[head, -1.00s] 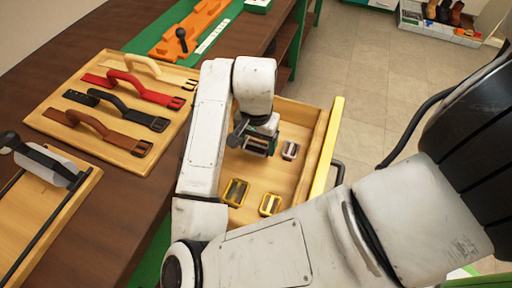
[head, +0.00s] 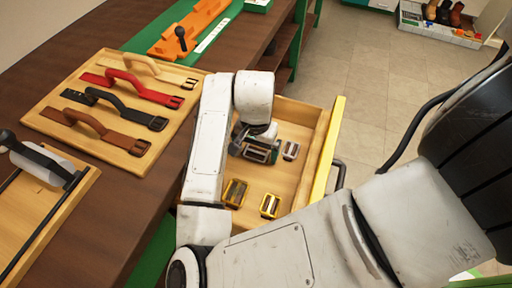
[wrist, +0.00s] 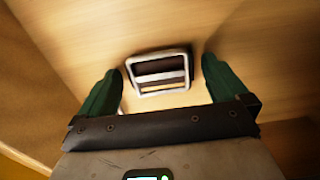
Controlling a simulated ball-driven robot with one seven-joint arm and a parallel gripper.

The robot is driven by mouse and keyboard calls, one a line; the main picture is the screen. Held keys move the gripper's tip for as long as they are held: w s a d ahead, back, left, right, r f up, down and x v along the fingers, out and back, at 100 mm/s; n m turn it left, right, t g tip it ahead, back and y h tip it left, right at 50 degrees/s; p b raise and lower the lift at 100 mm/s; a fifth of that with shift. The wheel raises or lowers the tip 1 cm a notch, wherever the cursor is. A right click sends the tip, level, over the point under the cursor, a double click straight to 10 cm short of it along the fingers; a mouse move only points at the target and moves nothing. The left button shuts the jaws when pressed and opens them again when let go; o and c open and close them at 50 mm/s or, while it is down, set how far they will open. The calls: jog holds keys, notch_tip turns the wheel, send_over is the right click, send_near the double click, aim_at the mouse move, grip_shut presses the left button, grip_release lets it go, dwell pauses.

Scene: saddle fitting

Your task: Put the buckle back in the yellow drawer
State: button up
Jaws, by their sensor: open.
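The yellow-fronted drawer (head: 336,130) is pulled out, and my gripper (head: 259,148) is inside it, low over the wooden floor. In the wrist view, a silver rectangular buckle (wrist: 158,77) lies between the green fingers of my gripper (wrist: 161,68). The fingers are open, with a gap on each side of the buckle. In the head view this buckle (head: 257,155) is partly hidden by the gripper. Another silver buckle (head: 291,150) lies just to the right. Two brass-yellow buckles (head: 235,192) (head: 270,205) lie nearer the front of the picture.
On the dark bench at left, a wooden board (head: 60,103) holds several straps with buckles. A strap rig (head: 45,165) stands nearer, and an orange tool tray (head: 190,32) lies at the back. The drawer's walls stand close around my gripper.

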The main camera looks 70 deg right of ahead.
aim_at(256, 152)
notch_tip(256, 152, up, 12)
jog(key=p, duration=0.3)
jog(key=shift+r, duration=0.2)
jog(key=shift+r+p, duration=0.1)
jog(key=shift+p, duration=0.2)
